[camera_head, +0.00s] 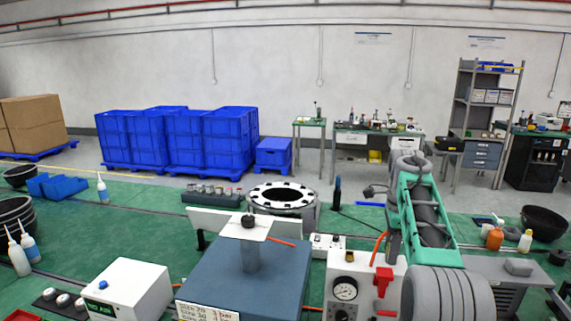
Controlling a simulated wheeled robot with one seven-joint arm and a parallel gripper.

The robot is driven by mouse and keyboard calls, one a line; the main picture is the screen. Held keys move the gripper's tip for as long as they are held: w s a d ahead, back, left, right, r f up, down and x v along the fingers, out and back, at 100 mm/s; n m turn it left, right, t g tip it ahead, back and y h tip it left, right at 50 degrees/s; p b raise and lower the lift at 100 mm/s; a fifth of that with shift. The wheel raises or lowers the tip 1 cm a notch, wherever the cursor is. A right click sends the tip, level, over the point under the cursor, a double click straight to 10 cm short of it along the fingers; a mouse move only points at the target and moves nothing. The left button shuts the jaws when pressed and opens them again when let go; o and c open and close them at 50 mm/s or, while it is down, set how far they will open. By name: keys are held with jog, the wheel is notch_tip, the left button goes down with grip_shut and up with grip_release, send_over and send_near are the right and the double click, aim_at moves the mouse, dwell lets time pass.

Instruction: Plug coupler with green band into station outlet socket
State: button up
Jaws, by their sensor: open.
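A white station panel (339,294) with a round pressure gauge and a red lever stands at the bottom, right of centre. An orange hose (378,247) rises from behind its top. I cannot make out an outlet socket on it. I see no coupler with a green band; a second orange hose (281,242) shows its end by a pale plate, with no band visible. A green-framed grey arm structure (431,215), seemingly my own arm, rises at the right and covers part of the panel's right side. I cannot see my gripper's fingertips.
A blue-grey block (279,278) carries a post with a pale plate (246,227) and dark knob. A white "NO AIR" box (128,290) is at left. Behind stand a round ring fixture (282,197) and a small switch box (327,242).

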dwell(0.3)
grip_shut()
dwell(0.3)
dwell(0.9)
jog(key=shift+r, duration=0.15)
jog(key=shift+w+r, duration=0.1)
jog(key=shift+r, duration=2.75)
